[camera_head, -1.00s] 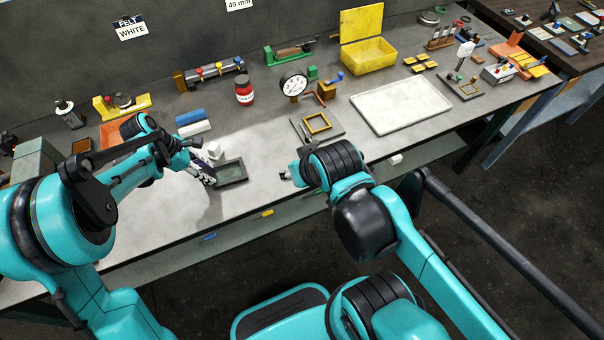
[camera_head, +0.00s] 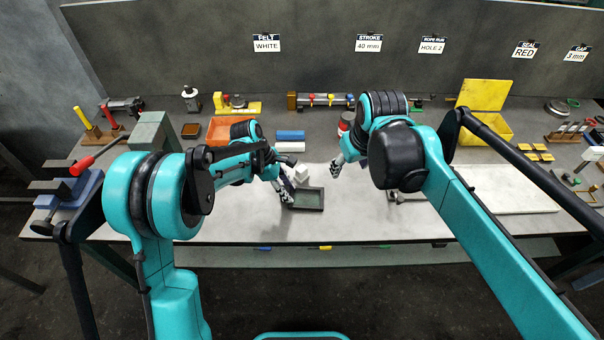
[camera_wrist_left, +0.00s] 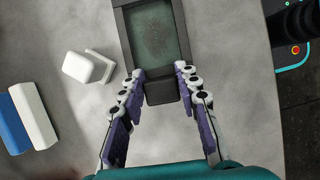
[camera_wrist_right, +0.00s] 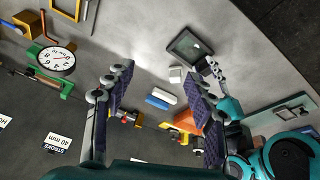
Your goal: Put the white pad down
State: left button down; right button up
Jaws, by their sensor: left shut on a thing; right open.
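A small white block (camera_wrist_left: 83,67) with a thin white upright piece (camera_wrist_left: 101,62) beside it stands left of a dark tray (camera_wrist_left: 152,33); the block also shows in the head view (camera_head: 301,174). A long white bar (camera_wrist_left: 33,115) lies against a blue bar (camera_wrist_left: 14,123). I cannot tell which white piece is the pad. My left gripper (camera_wrist_left: 160,80) is shut on the black handle of the dark tray (camera_head: 308,199), which lies on the bench. My right gripper (camera_wrist_right: 158,80) is open and empty, right of the tray in the head view (camera_head: 337,165).
Behind are an orange tray (camera_head: 222,127), a rail with coloured knobs (camera_head: 325,99) and a yellow box (camera_head: 485,110). The bench (camera_head: 240,225) is clear in front of the dark tray.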

jog(key=w+a+f+n+g, duration=0.25)
jog(key=w+a, duration=0.35)
jog(key=w, duration=0.3)
jog(key=n+g, duration=0.2)
jog(key=n, duration=0.1)
send_over(301, 168)
notch_tip(301, 168, down, 5)
jog(key=shift+m+t, duration=0.25)
notch_tip(301, 168, down, 7)
jog(key=shift+a, duration=0.15)
jog(key=shift+d+f, duration=0.2)
jog(key=shift+f, duration=2.5)
grip_shut()
